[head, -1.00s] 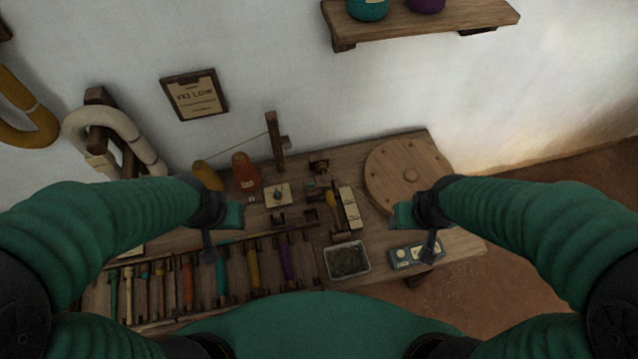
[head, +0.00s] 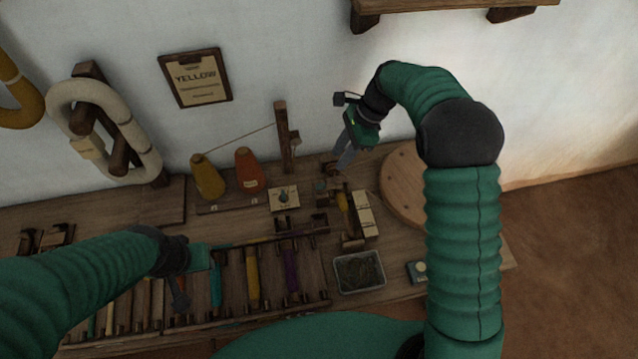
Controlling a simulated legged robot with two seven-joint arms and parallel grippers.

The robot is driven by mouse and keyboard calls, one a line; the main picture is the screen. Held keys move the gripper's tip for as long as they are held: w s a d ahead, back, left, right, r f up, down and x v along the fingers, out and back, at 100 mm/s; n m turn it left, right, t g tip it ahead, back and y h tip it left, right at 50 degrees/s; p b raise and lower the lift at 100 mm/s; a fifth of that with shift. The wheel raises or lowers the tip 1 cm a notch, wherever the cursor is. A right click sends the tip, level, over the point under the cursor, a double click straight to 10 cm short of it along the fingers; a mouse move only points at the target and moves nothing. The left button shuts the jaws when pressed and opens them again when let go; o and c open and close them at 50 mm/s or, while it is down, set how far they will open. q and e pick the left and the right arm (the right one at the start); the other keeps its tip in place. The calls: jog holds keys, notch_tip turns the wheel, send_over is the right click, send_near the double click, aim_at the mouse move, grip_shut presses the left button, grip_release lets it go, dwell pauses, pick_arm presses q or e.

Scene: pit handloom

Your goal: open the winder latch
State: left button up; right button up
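A small wooden device that looks like the winder (head: 362,216), with a pale block and a yellow piece, stands on the bench right of centre. I cannot make out its latch for certain; small dark parts lie just behind it, close under my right fingertips. My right gripper (head: 343,160) reaches over the back of the bench and points down at these parts. Its fingers overlap in this view, so their gap is hidden, and I cannot tell whether they touch anything. My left gripper (head: 205,258) hangs over the bobbin rack at the left, its fingers not clear.
Yellow (head: 207,178) and orange (head: 249,170) cones stand by a wooden post (head: 284,140). A pale panel with a knob (head: 284,198) is in front. A round wooden disc (head: 400,188) is partly behind my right arm. A wire tray (head: 359,272) sits at the front.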

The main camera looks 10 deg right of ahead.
aim_at(321, 184)
jog(key=b+x, duration=0.1)
jog(key=x, duration=1.1)
jog(key=shift+w+f+b, duration=0.1)
jog(key=shift+f+b, duration=0.2)
grip_shut()
